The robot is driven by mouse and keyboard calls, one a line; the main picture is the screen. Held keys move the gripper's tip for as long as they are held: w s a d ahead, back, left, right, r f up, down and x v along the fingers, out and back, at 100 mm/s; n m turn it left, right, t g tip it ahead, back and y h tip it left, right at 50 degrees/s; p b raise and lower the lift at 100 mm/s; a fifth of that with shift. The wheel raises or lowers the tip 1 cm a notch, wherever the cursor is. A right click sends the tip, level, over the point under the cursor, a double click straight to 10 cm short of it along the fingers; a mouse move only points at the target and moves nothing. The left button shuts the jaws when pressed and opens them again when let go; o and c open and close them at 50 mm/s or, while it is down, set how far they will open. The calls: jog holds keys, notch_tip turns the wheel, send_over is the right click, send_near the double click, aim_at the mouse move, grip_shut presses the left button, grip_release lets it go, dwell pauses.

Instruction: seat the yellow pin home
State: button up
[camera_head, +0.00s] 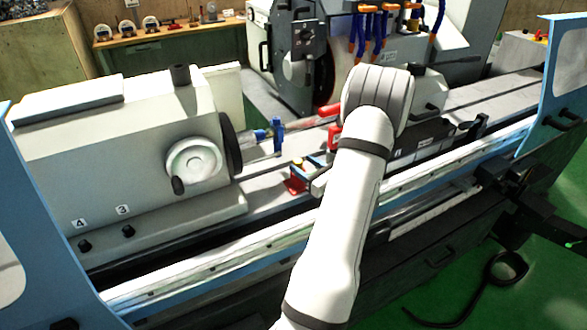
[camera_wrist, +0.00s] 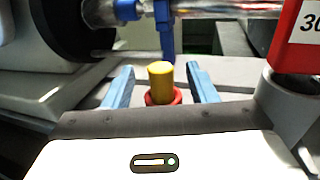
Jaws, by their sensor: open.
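The yellow pin (camera_wrist: 160,78) stands upright in a red ring-like holder (camera_wrist: 176,97) in the wrist view. Its upper part shows above the red rim; how deep it sits is hidden. My gripper (camera_wrist: 159,73) is open, with one blue finger on each side of the pin and a visible gap on both sides. In the head view the pin's yellow top (camera_head: 298,162) shows small, above the red base (camera_head: 295,185) on the machine table, beside my gripper's end. My arm hides part of that area.
A blue upright post (camera_wrist: 165,32) stands just behind the pin, by a shiny horizontal workpiece (camera_wrist: 215,8). A red block marked 30 (camera_wrist: 293,35) is close on the right. The headstock with its handwheel (camera_head: 194,160) stands left.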

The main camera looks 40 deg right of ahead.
jog(key=shift+w, duration=0.95)
jog(key=c, duration=1.1)
grip_shut()
jog(key=shift+r, duration=0.2)
